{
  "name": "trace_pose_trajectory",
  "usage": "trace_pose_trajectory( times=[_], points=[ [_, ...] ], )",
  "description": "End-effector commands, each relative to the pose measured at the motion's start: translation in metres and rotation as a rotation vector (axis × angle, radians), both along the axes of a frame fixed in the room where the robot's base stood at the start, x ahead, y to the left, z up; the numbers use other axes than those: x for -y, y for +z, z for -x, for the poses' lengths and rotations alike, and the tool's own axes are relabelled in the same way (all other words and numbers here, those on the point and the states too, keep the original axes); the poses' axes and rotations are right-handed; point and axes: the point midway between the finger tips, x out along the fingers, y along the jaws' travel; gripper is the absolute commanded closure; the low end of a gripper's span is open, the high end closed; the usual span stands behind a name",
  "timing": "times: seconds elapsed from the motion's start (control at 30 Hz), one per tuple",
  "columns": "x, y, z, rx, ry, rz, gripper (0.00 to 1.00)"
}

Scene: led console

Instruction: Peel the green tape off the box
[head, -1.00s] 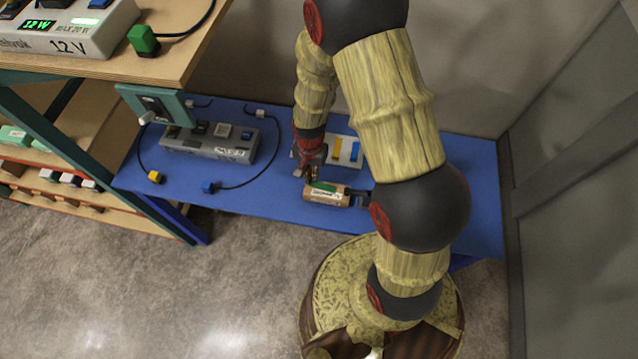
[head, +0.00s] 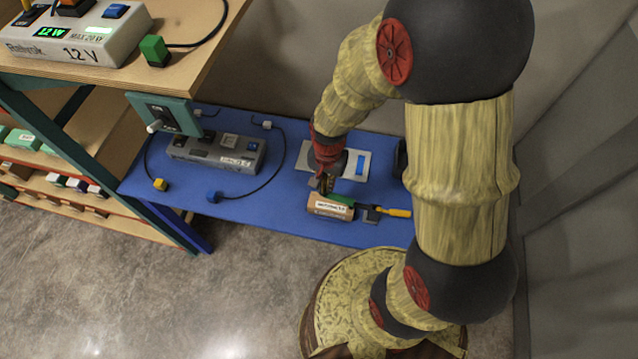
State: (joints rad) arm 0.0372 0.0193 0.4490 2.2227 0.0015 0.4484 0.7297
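The box (head: 322,211) is a small brown carton with a white label on its front, lying on the blue bench. The green tape (head: 343,199) shows as a green strip along its top, towards the right; the rest of it is hidden behind my gripper. My gripper (head: 325,186) points down at the top of the box, close to the tape. The fingers are small and dark here. I cannot tell whether they touch the tape or how far apart they are.
A dark clamp with a yellow handle (head: 397,212) is at the box's right. A white board with a blue strip (head: 359,165) lies behind my gripper. A grey console (head: 215,152) with cables stands left. The blue bench (head: 275,215) is clear left of the box.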

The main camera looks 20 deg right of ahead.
Motion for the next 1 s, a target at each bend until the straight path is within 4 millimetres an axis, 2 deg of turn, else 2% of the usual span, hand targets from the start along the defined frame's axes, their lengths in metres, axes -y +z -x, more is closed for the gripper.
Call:
trace_pose_trajectory(
  times=[0.03, 0.2, 0.4, 0.6, 1.0],
  points=[
    [0.003, 0.005, 0.012, 0.001, -0.002, 0.0, 1.0],
    [0.009, 0.018, 0.044, 0.001, -0.002, 0.0, 1.0],
    [0.014, 0.031, 0.07, 0.001, -0.001, 0.001, 1.0],
    [0.017, 0.037, 0.084, -0.002, 0.0, -0.001, 1.0],
    [0.017, 0.061, 0.086, -0.001, 0.001, 0.0, 1.0]
  ],
)
